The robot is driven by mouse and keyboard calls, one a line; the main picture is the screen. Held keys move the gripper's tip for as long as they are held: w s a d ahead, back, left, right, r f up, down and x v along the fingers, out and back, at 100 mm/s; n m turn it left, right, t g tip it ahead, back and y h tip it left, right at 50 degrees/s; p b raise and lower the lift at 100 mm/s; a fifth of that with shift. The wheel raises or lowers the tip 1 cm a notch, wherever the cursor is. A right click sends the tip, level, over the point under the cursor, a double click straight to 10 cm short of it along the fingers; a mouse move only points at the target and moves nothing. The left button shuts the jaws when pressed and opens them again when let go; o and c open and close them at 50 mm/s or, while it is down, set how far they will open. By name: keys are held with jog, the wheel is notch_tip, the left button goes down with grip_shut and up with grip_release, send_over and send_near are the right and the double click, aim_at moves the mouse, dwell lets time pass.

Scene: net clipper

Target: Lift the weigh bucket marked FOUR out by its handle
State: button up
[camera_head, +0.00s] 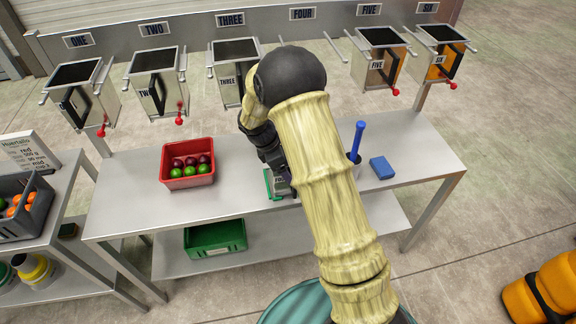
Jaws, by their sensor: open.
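The FOUR sign (302,14) is on the back beam. Between the bare rails (333,47) below it I see no bucket, though my arm covers part of that space. My gripper (274,166) points down over the middle of the table, largely hidden by my own arm; its fingers are hard to make out. Just below it, a small grey thing with a pale label (281,181) shows at a green-edged base (267,186). It may be the weigh bucket marked FOUR, but the label is too small and covered to read. I cannot tell whether the gripper touches it.
Buckets THREE (229,91) and FIVE (376,73) hang on either side of the FOUR place. A red crate (187,181) of fruit stands left on the table (125,192). A blue-handled tool (357,139) and blue block (382,168) are right. The table's right end is clear.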

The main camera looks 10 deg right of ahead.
jog(key=shift+d+f, duration=0.2)
jog(key=shift+f, duration=0.2)
jog(key=shift+p+x, duration=1.1)
jog(key=shift+x, duration=1.5)
jog(key=shift+w, duration=0.1)
grip_shut()
jog(key=shift+r, duration=0.1)
